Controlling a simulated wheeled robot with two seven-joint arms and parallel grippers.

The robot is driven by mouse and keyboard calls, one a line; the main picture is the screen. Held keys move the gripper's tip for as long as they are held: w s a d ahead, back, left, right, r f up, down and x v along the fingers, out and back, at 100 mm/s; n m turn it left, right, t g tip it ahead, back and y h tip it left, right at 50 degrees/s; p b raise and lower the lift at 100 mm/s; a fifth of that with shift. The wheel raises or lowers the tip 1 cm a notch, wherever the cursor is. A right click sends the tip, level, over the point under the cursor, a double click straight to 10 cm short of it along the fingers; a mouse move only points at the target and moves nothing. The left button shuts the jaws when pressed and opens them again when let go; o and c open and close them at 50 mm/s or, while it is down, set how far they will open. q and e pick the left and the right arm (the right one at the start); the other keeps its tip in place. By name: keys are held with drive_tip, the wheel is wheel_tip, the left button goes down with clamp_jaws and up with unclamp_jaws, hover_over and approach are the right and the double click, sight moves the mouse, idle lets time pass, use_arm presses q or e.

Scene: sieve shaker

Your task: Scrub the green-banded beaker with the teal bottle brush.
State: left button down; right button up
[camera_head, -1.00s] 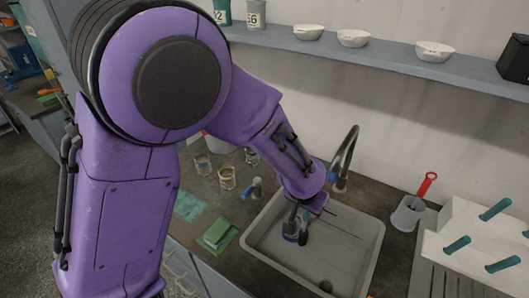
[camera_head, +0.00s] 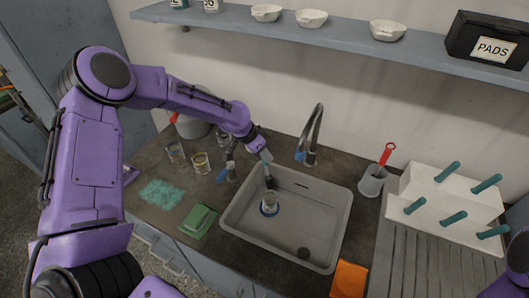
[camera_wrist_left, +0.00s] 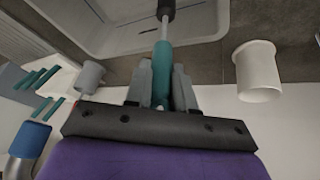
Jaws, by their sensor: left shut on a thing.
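My left gripper (camera_head: 265,155) is above the back left part of the sink (camera_head: 331,240). It is shut on the teal bottle brush, whose teal handle (camera_wrist_left: 162,68) shows between the fingers in the left wrist view. The dark brush head (camera_head: 269,181) points down, close above a clear beaker (camera_head: 270,201) in the sink. A blue ring (camera_head: 269,210) surrounds this beaker's base. I cannot make out a green band on it, nor whether the brush tip is inside its mouth. My right gripper is not in view.
Beakers (camera_head: 175,152) (camera_head: 200,163) and a white pot (camera_head: 192,127) stand left of the sink. A tall faucet (camera_head: 318,125) rises behind it. A grey cup (camera_head: 371,181) with a red-handled tool and a white peg rack (camera_head: 450,207) are right.

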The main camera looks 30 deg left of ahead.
use_arm(q)
drive_tip(key=b, duration=0.3)
hover_over(266, 178)
drive_tip(key=w+a, duration=0.1)
drive_tip(key=a, duration=0.1)
wheel_tip(266, 178, down, 4)
drive_tip(key=f, duration=0.1)
drive_tip(key=shift+d+f+b, duration=0.2)
drive_tip(key=shift+f+b, duration=1.05)
drive_tip(key=shift+f, duration=0.15)
drive_tip(key=shift+d+f+b, duration=0.25)
drive_tip(key=shift+f+b, duration=1)
drive_tip(key=shift+f, duration=0.2)
drive_tip(key=shift+d+f+b, duration=0.2)
drive_tip(key=shift+f+b, duration=1.05)
drive_tip(key=shift+f, duration=0.15)
drive_tip(key=shift+r, duration=0.1)
